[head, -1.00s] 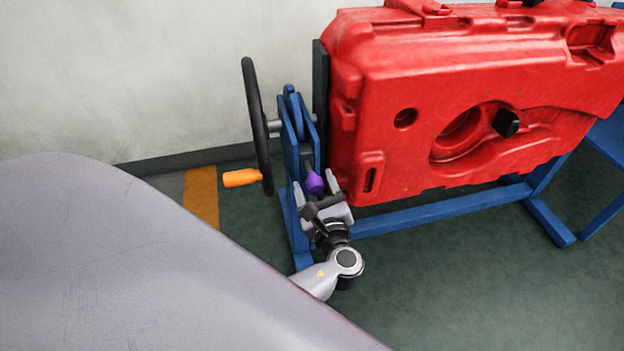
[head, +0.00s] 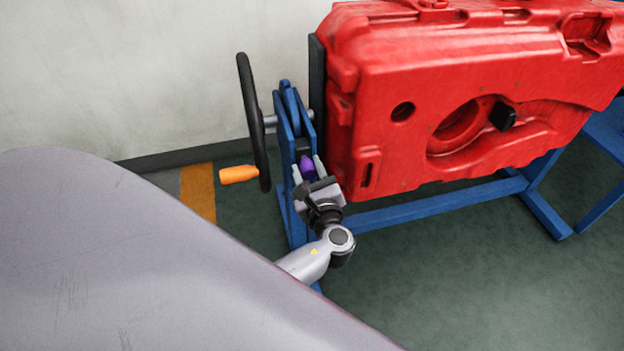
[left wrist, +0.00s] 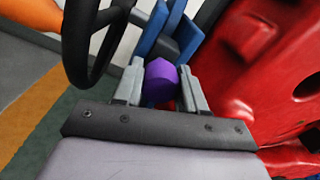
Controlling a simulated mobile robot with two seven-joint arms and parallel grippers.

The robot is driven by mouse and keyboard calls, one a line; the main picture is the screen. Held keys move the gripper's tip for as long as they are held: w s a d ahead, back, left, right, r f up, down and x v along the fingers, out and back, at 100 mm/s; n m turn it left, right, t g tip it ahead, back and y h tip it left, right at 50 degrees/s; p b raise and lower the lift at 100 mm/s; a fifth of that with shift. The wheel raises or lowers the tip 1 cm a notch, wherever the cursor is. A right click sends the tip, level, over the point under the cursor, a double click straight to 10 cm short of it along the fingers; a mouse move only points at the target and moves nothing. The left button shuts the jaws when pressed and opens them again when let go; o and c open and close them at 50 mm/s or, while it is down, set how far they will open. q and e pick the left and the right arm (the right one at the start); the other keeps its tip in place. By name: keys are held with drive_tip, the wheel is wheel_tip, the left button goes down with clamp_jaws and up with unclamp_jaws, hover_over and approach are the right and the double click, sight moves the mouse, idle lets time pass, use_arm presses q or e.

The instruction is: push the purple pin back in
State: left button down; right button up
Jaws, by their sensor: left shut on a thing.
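The purple pin (head: 307,167) sits low on the blue upright of the stand (head: 291,130), beside the red tank. Its rounded head also shows in the left wrist view (left wrist: 161,82), between the two grey fingers. My left gripper (head: 308,170) is shut on the pin, with one finger on each side of the head. The pin's shaft is hidden behind its head and the fingers. My right gripper is not in view.
The red tank (head: 390,70) hangs close on the right of the pin. A black handwheel (head: 252,125) with an orange handle (head: 239,175) stands to the left. A blue floor rail (head: 435,206) runs right. Open green floor (head: 460,290) lies in front.

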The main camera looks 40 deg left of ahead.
use_arm(q)
drive_tip(key=shift+w+a, duration=0.4)
drive_tip(key=shift+a, duration=0.05)
drive_tip(key=shift+r, duration=0.15)
drive_tip(key=c, duration=0.6)
unclamp_jaws()
drive_tip(key=shift+a, duration=0.1)
drive_tip(key=shift+c, duration=0.2)
drive_tip(key=shift+p+v, duration=0.3)
drive_tip(key=shift+v, duration=3.3)
